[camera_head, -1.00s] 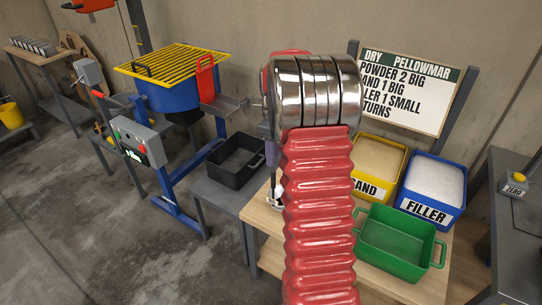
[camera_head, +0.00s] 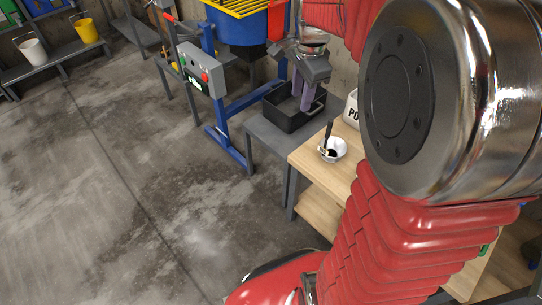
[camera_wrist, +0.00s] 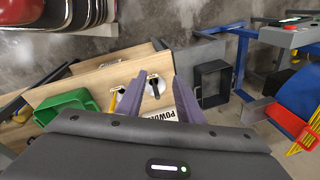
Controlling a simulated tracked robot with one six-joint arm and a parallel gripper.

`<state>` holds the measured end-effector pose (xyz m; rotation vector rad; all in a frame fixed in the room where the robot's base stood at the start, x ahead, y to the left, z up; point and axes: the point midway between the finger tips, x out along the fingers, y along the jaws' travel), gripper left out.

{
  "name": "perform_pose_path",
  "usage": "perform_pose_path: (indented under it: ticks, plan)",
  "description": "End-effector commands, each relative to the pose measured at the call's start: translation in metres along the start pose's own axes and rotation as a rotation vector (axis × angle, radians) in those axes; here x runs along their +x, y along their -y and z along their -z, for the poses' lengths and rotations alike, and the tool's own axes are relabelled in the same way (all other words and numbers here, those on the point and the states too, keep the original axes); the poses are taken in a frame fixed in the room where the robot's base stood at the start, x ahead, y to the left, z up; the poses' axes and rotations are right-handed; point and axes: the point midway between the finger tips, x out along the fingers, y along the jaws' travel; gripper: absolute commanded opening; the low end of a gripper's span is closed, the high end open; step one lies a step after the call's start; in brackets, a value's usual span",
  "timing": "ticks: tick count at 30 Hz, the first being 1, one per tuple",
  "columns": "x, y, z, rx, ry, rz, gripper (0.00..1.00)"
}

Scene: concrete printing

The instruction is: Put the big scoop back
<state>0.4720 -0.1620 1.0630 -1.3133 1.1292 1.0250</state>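My gripper (camera_head: 304,100) points down, its two purple-grey fingers in front of or above the black tray in the head view. In the wrist view my gripper (camera_wrist: 157,92) has its fingers wide apart with nothing held. A white round scoop or bowl with a dark handle (camera_head: 333,149) rests on the wooden table; it also shows between the fingers, farther off, in the wrist view (camera_wrist: 155,87). A yellow-handled piece (camera_wrist: 117,94) lies beside it there. I cannot tell which is the big scoop.
The black tray (camera_head: 272,109) stands on a grey stand left of the wooden table (camera_head: 312,163). The powder container (camera_head: 351,108) is partly hidden by my arm. A green bin (camera_wrist: 66,105) shows in the wrist view. The blue mixer frame (camera_head: 215,128) stands left; floor in front is clear.

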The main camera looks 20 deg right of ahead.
Motion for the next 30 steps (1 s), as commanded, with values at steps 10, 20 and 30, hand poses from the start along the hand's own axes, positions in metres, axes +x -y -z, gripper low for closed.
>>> perform_pose_path:
  ticks: [10,20,30]
  plan:
    - [-0.042,-0.047,-0.064,-0.503,-0.026,0.099,0.33]
    - [-0.062,-0.1,-0.112,-0.972,-0.078,0.188,0.33]
    - [-0.065,-0.155,-0.147,-1.433,-0.162,0.273,0.33]
